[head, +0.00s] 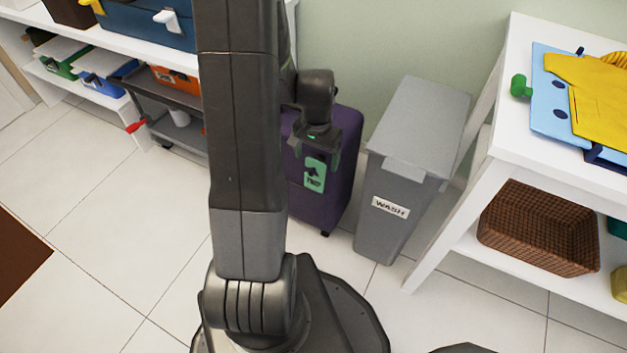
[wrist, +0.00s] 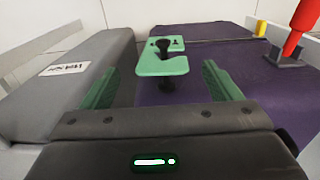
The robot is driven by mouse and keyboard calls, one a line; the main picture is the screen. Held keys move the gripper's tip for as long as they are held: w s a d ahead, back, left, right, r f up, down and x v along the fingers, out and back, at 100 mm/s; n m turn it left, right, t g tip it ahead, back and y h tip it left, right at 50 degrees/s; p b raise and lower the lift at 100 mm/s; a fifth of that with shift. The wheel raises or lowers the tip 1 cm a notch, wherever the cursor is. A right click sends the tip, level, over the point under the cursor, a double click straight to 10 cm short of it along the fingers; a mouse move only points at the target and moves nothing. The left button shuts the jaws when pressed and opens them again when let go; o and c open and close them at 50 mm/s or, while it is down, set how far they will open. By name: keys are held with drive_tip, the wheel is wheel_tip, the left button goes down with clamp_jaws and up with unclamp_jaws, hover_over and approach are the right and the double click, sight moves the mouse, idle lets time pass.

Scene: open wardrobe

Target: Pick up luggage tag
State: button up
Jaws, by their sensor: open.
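The luggage tag (head: 315,174) is a mint-green plate with dark markings at the front of the purple suitcase (head: 338,190). In the wrist view the tag (wrist: 162,64) lies ahead of my gripper (wrist: 163,86), roughly centred between its two green-padded fingers, with a dark strap or post at it. My gripper (head: 312,148) is open and empty. In the head view it is in front of the suitcase, just above the tag; I cannot tell whether it touches anything. My own arm hides the suitcase's left part.
A grey bin (head: 415,130) labelled WASH stands close right of the suitcase. A white shelf table (head: 478,190) holds folded clothes and a wicker basket (head: 535,235). Left, a dark rack (head: 165,100) has a red handle (head: 136,126). The tiled floor at left front is mostly clear.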

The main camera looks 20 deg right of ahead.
sight(316, 165)
drive_tip(key=shift+w+f+b, duration=0.15)
drive_tip(key=shift+f+b, duration=1.1)
drive_tip(key=shift+f, duration=1.55)
drive_tip(key=shift+c, duration=0.4)
drive_tip(key=c, duration=1)
